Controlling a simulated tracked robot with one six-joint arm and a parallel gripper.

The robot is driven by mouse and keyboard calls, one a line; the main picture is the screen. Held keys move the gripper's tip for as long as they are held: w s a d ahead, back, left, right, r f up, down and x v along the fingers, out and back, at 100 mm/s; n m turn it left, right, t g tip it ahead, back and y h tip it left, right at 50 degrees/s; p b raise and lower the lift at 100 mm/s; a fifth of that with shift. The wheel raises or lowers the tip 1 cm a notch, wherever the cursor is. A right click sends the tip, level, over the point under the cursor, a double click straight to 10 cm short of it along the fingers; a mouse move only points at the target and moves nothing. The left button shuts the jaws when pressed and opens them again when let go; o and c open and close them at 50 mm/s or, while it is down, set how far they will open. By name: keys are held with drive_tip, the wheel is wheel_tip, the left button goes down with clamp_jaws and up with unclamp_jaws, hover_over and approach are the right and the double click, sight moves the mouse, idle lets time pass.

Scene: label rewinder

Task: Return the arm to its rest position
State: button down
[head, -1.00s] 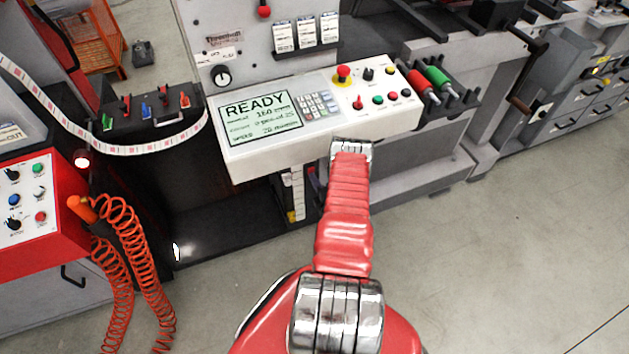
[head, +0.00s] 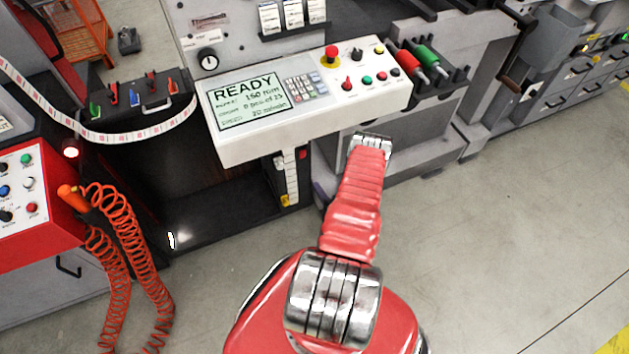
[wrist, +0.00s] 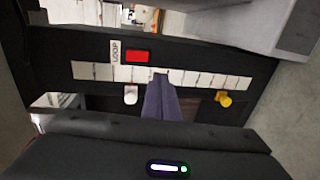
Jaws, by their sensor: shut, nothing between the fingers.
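My red arm (head: 352,210) reaches forward from the bottom of the head view, its far metal joint just below the front edge of the white control panel (head: 240,149). In the wrist view my gripper (wrist: 161,77) shows as dark purplish fingers, closed together and empty. Its fingertips overlap a white marked scale (wrist: 205,79) on a dark machine face. I cannot tell if they touch it.
A red button (wrist: 137,56) by a LOOP label, a white knob (wrist: 131,95) and a yellow knob (wrist: 224,98) surround the fingers. Orange coiled hoses (head: 125,250) hang at left, beside a red control box (head: 30,230). The floor at right (head: 480,260) is clear.

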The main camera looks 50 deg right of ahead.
drive_tip(key=shift+s+a+f, duration=0.1)
drive_tip(key=shift+s+a, duration=0.25)
drive_tip(key=shift+s, duration=0.15)
drive_tip(key=shift+s, duration=0.15)
